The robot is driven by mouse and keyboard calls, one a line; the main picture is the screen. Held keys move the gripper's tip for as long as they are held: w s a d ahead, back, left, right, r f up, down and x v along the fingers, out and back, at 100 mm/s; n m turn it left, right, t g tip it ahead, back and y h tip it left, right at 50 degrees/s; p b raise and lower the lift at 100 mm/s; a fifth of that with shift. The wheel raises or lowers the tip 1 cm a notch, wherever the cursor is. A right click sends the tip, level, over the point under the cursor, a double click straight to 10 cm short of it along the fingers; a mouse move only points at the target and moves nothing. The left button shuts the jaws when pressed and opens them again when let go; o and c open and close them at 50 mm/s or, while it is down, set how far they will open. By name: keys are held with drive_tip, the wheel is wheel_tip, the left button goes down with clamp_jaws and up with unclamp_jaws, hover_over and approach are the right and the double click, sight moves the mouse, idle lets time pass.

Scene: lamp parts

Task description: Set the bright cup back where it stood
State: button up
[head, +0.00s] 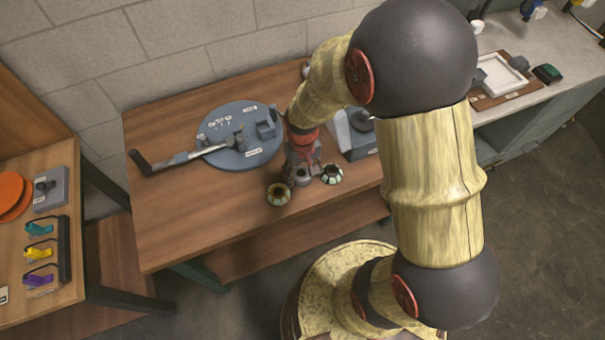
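Two small faceted cups with dark openings show near the front edge of the wooden table. The right one (331,174) has pale, whitish panels and looks the brighter. The left one (278,194) has duller yellow-green panels. My gripper (303,168) points down between and just behind them, with a small grey round piece (302,177) at its tip. The right cup is close to the gripper's right side; I cannot tell whether they touch. The fingers are small and partly hidden by my wrist, so their opening and any grip are unclear.
A round blue-grey board (243,150) with a jointed lamp arm (190,157) lies at the back left of the table. A grey block-like fixture (352,140) stands behind my gripper to the right. The table's front left is bare. A side bench (40,230) holds coloured clips.

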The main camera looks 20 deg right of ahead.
drive_tip(key=s+r+t+p, duration=0.1)
drive_tip(key=s+r+t, duration=0.1)
drive_tip(key=r, duration=1.1)
drive_tip(key=s+r+t+p, duration=0.1)
drive_tip(key=s+r+p, duration=0.15)
drive_tip(key=r, duration=1.05)
drive_tip(key=s+r+t, duration=0.2)
drive_tip(key=s+r, duration=0.5)
drive_tip(key=s, duration=0.1)
drive_tip(key=shift+s+r+t+b, duration=0.3)
drive_tip(key=shift+r+b, duration=0.05)
drive_tip(key=shift+r, duration=0.05)
drive_tip(key=shift+a, duration=0.1)
